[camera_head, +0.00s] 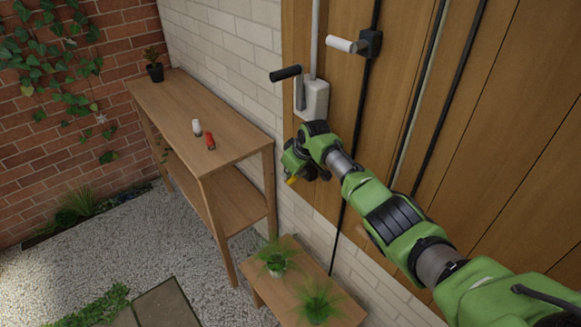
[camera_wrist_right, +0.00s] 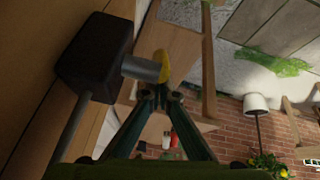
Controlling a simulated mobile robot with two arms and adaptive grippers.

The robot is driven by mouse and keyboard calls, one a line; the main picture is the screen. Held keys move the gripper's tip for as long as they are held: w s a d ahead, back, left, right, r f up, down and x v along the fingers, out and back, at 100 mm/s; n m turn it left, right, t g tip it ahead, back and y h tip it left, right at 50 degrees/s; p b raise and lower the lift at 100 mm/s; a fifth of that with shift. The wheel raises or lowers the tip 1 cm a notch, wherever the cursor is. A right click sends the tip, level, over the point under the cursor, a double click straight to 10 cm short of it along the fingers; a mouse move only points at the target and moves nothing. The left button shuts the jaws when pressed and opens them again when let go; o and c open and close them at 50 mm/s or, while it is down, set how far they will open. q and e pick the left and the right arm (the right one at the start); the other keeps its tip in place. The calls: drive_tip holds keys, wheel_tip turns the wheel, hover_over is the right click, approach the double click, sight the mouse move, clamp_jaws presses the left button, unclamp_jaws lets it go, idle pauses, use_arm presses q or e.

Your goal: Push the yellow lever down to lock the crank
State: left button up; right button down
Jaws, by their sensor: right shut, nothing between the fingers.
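The yellow lever shows in the head view as a small yellow piece (camera_head: 292,181) just below my right gripper (camera_head: 295,162). In the right wrist view the yellow lever (camera_wrist_right: 162,65) sits at the end of a grey cylinder on a dark box (camera_wrist_right: 95,57). My right gripper (camera_wrist_right: 160,97) is shut and empty, its fingertips close to the yellow piece; I cannot tell whether they touch. A crank with a black handle (camera_head: 285,73) sits on a grey housing (camera_head: 312,98) on the wooden wall, above the gripper. My left gripper is not in view.
A second crank with a white handle (camera_head: 340,44) is on the wall to the right. A wooden shelf table (camera_head: 175,105) stands left, with a white and a red item on top. A low bench (camera_head: 270,300) with plants is below. Black cables run down the wooden wall.

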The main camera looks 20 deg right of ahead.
idle(0.4)
drive_tip(key=shift+s+d+r, duration=0.1)
drive_tip(key=shift+s+r, duration=0.05)
drive_tip(key=shift+r, duration=0.25)
drive_tip(key=s, duration=0.1)
drive_tip(key=s+r, duration=0.1)
drive_tip(key=shift+s+d+r, duration=0.3)
drive_tip(key=shift+s+d, duration=0.05)
drive_tip(key=s+d, duration=0.2)
drive_tip(key=s, duration=0.8)
drive_tip(key=shift+d, duration=0.25)
drive_tip(key=shift+s+d+r, duration=0.1)
